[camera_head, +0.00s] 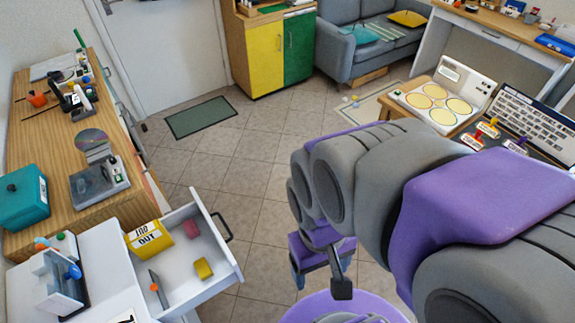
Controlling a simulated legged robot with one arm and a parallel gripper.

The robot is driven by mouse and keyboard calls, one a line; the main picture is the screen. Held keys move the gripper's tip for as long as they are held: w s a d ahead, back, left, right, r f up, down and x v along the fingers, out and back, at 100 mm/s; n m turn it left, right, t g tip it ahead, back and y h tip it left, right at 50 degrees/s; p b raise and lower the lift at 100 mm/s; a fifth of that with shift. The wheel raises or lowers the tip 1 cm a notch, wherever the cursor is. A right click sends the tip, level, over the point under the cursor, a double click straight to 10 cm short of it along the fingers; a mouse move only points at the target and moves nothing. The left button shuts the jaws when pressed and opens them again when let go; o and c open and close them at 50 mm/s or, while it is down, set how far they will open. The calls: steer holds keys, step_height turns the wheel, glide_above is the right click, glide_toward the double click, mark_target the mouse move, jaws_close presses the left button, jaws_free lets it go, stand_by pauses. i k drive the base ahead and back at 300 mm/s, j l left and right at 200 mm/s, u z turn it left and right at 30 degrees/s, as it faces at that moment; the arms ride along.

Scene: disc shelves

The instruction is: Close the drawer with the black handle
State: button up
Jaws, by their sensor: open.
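The white drawer (228,268) is pulled open from the white cabinet at the lower left. Its black handle (223,228) is on the front panel, facing right. Inside are a yellow box with "OUT" on it (149,236), a pink block (191,228), a yellow block (203,268) and a grey tool with an orange part (156,288). My gripper (320,282) is to the right of the drawer, apart from the handle, open with nothing seen in it. My arm partly hides it.
A wooden counter (55,150) with a teal box (23,198) runs along the left. The white cabinet top (105,270) holds small items. Tiled floor (255,165) is clear between drawer and arm. A desk with a panel of yellow discs (440,102) stands at right.

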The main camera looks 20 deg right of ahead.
mark_target(183, 289)
steer(key=l+u, duration=0.95)
steer(key=k+l+u, duration=0.1)
steer(key=l+u, duration=0.2)
steer(key=u, duration=0.2)
steer(key=j, duration=0.3)
steer(key=k+j+u, duration=0.15)
steer(key=j, duration=0.15)
